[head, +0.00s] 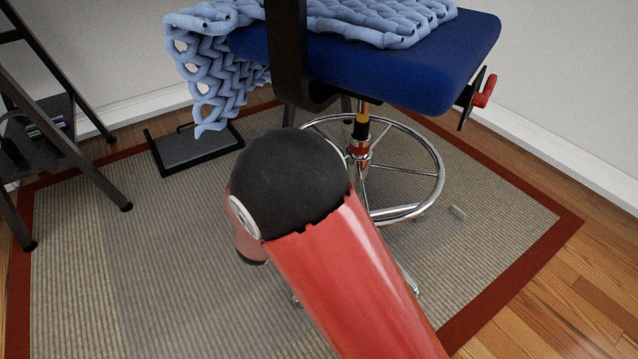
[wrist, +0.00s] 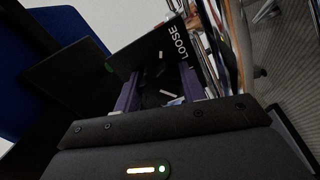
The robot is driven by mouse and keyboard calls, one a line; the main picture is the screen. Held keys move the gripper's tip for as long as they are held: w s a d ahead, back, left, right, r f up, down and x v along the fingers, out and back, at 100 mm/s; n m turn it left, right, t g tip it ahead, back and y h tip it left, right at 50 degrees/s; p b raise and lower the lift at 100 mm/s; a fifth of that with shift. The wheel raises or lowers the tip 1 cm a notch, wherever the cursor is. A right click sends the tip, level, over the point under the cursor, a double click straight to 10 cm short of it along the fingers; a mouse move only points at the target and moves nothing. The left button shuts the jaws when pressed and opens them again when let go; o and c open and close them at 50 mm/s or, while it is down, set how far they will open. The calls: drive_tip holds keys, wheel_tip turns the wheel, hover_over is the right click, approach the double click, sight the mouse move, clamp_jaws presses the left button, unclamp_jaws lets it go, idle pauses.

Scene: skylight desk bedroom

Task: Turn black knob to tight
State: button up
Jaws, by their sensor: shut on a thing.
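In the wrist view my gripper (wrist: 158,86) has its two purple fingers closed on the black knob (wrist: 155,97), which is dark and partly hidden between them. White marks show on and around the knob. Just beyond it is a black plate (wrist: 152,50) with the word LOOSE in white, tilted in the picture. I cannot see a TIGHT mark. In the head view my gripper and the knob are hidden behind my red and black arm. The chair's blue seat (head: 440,62) and black back post (head: 287,50) show behind the arm.
A light-blue knitted throw (head: 210,70) hangs over the seat. A chrome foot ring (head: 437,165) circles the chair's column. A red-handled lever (head: 485,92) sticks out at the seat's right. A black shelf stand (head: 60,115) is at left, with a low black tray (head: 195,148) on the rug.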

drive_tip(key=shift+w+a+r+m, duration=0.1)
drive_tip(key=shift+a+r+m, duration=0.15)
drive_tip(key=shift+m, duration=0.25)
drive_tip(key=o, duration=0.8)
drive_tip(key=shift+c, duration=0.2)
drive_tip(key=shift+o, duration=1)
drive_tip(key=shift+d+f, duration=0.1)
drive_tip(key=v, duration=0.8)
